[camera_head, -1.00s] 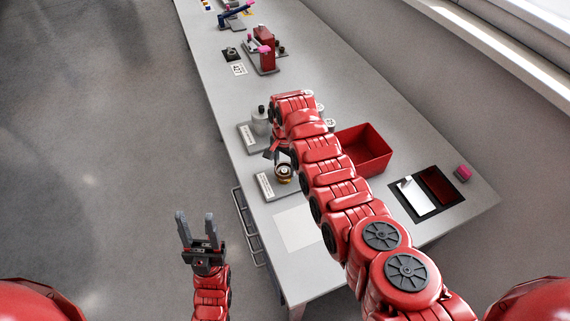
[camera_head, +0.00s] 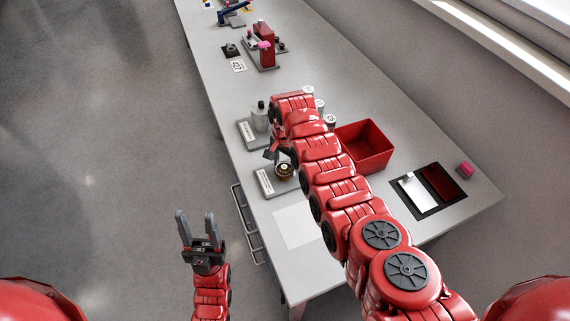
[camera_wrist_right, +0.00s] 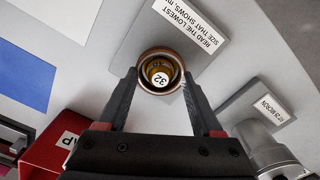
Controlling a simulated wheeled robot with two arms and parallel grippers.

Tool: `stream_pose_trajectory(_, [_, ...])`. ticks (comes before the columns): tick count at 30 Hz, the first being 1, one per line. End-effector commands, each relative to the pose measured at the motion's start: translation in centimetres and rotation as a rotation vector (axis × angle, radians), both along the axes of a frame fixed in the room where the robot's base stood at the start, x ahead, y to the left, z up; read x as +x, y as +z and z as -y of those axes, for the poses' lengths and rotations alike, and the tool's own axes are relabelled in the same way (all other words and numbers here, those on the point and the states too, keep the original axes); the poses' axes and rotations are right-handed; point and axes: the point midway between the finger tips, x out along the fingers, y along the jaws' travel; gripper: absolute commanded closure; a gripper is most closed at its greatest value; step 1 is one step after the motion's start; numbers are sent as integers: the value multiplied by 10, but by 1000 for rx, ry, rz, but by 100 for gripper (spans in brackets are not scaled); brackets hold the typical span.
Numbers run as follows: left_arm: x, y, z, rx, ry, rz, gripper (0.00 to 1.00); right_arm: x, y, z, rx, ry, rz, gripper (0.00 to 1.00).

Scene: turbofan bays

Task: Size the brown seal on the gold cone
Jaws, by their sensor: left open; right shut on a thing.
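The brown seal (camera_wrist_right: 160,52) is a ring around the gold cone (camera_wrist_right: 151,69) in the right wrist view. The cone's white top reads 32. Whether the seal rests on the cone or is held above it cannot be told. My right gripper (camera_wrist_right: 159,86) is shut on the seal, one finger at each side. In the head view the cone (camera_head: 285,169) stands on a grey base with a white label; my right gripper (camera_head: 272,152) is just above it, partly hidden by my arm. My left gripper (camera_head: 196,216) is open and empty, left of the table over the floor.
The cone's label (camera_wrist_right: 190,25) says to read the lowest size that shows. A grey canister (camera_head: 260,117) on another base stands behind it. A red bin (camera_head: 366,147) and black-framed panels (camera_head: 428,190) lie to the right. A pale blank mat (camera_head: 294,228) lies in front.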

Motion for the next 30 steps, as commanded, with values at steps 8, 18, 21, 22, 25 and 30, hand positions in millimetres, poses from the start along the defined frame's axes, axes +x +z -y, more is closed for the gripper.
stream_pose_trajectory(8, [0, -5, 0, 0, 0, 0, 50, 0, -6, 0, 0, 0, 0, 86])
stream_pose_trajectory(18, [0, -11, 0, 0, 0, 0, 50, 0, -13, 0, 0, 0, 0, 86])
stream_pose_trajectory(21, [0, -13, 0, 0, 0, 0, 50, 0, -15, 0, 0, 0, 0, 86])
stream_pose_trajectory(22, [0, -13, 0, 0, 0, 0, 50, 0, -16, 0, 0, 0, 0, 86])
stream_pose_trajectory(25, [0, -15, 0, 0, 0, 0, 50, 0, -18, 0, 0, 0, 0, 86])
stream_pose_trajectory(30, [0, -15, 0, 0, 0, 0, 50, 0, -19, 0, 0, 0, 0, 22])
